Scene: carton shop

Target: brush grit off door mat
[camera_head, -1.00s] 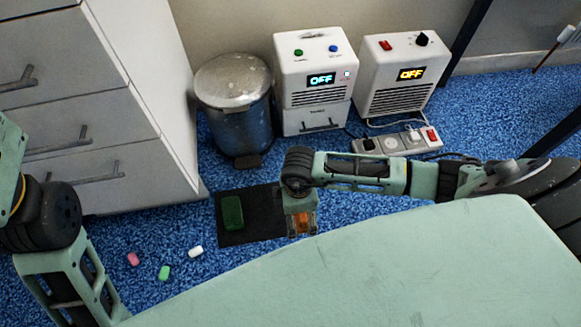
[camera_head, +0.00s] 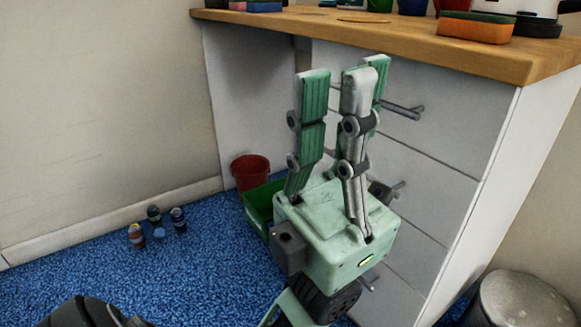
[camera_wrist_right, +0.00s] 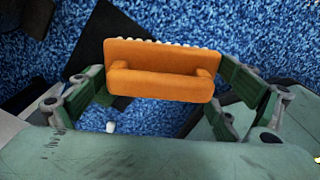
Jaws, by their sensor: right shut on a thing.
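An orange brush (camera_wrist_right: 160,78) with white bristles along its far edge is in the right wrist view. My right gripper (camera_wrist_right: 168,84) is shut on it, a finger pressing each end. The dark door mat (camera_wrist_right: 95,38) shows partly behind the brush, on the blue carpet; the brush hides some of it. I cannot tell how far apart brush and mat are. My left gripper (camera_head: 340,78) is raised in the head view with fingers upright, apart and empty. The mat is outside the head view now.
A small white piece (camera_wrist_right: 110,127) lies on the carpet. A red bucket (camera_head: 250,172), a green bin (camera_head: 258,205) and small jars (camera_head: 155,214) stand on the floor. A wooden counter (camera_head: 400,33) above drawers is behind my left gripper. A metal bin (camera_head: 520,300) is lower right.

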